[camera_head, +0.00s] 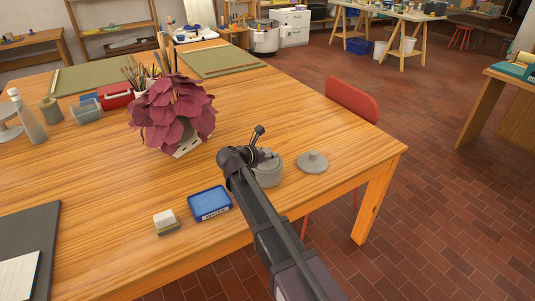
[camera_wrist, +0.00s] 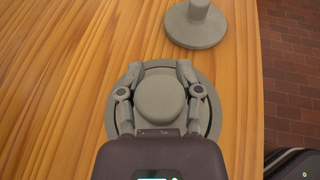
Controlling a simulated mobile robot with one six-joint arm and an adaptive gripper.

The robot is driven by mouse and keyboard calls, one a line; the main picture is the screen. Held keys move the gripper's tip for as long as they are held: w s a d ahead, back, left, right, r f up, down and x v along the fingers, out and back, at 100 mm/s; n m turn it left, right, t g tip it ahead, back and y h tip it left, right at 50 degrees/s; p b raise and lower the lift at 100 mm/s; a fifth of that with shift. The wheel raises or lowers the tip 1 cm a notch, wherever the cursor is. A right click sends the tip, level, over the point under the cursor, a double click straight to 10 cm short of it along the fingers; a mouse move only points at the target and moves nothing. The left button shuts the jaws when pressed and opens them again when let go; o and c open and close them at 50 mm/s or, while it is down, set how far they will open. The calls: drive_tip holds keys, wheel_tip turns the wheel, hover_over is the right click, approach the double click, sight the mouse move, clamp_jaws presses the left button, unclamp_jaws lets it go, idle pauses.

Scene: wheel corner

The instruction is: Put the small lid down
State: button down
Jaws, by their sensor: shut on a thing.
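My gripper (camera_head: 262,156) is over the grey round jar (camera_head: 270,176) near the table's front right. In the wrist view my gripper (camera_wrist: 160,76) is shut on a round grey knob-like piece, which I take as the small lid (camera_wrist: 160,98). A wider grey disc or rim shows around and below it. I cannot tell whether the held piece rests on the jar or hangs just above it. A second grey lid with a knob (camera_head: 313,162) lies on the table right of the jar; it also shows in the wrist view (camera_wrist: 195,30).
A blue-topped box (camera_head: 209,203) and a white-and-yellow block (camera_head: 166,221) lie to the left. A dark-red leafy plant (camera_head: 175,110) stands behind. The wooden table's (camera_head: 350,150) right edge is close to the loose lid. Bare wood lies left of the jar.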

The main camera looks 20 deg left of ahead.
drive_tip(key=shift+f, duration=0.2)
drive_tip(key=shift+c, duration=1.3)
unclamp_jaws()
drive_tip(key=shift+r, duration=0.1)
drive_tip(key=shift+r, duration=0.1)
drive_tip(key=shift+r, duration=0.15)
drive_tip(key=p+v, duration=0.4)
drive_tip(key=v, duration=0.8)
drive_tip(key=shift+p, duration=0.3)
